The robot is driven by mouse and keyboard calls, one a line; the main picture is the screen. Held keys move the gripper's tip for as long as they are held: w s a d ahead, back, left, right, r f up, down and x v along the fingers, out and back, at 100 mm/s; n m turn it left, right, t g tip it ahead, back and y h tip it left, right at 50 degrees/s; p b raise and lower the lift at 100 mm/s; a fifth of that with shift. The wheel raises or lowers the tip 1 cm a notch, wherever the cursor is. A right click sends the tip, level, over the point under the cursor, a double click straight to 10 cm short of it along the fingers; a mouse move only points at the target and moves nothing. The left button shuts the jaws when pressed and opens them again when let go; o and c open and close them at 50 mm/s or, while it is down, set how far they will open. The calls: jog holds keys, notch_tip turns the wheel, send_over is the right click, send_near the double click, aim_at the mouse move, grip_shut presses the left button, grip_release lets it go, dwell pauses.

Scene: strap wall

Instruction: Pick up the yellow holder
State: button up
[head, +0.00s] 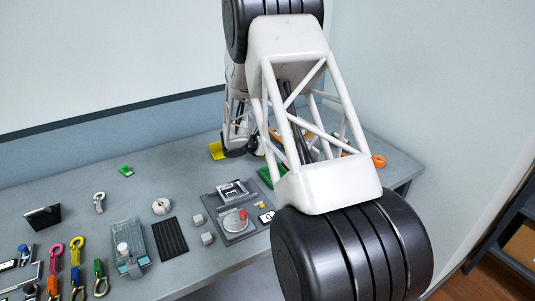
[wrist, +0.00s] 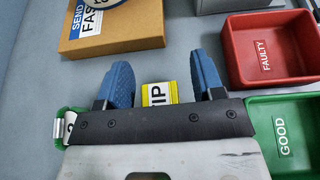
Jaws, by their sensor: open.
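In the wrist view, a small yellow holder (wrist: 158,88) with a white label shows between the two blue fingertips of my gripper (wrist: 163,82). The fingers stand apart, one on each side of the holder, with a gap to each. I cannot tell their height over it. In the head view, a yellow piece (head: 216,151) lies left of my arm's far end; I cannot tell if it is the same holder. My fingertips are not clear there.
A cardboard box (wrist: 115,32) lies beyond the left finger. A red bin marked FAULTY (wrist: 241,75) and a green bin marked GOOD (wrist: 256,125) stand to the right. A green labelled item (wrist: 62,128) is at left. Hooks and a dark mat (head: 169,238) lie on the grey table (head: 75,193).

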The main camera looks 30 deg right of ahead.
jog(key=c, duration=1.1)
jog(key=shift+o, duration=0.2)
notch_tip(320, 180, up, 10)
dwell(1.1)
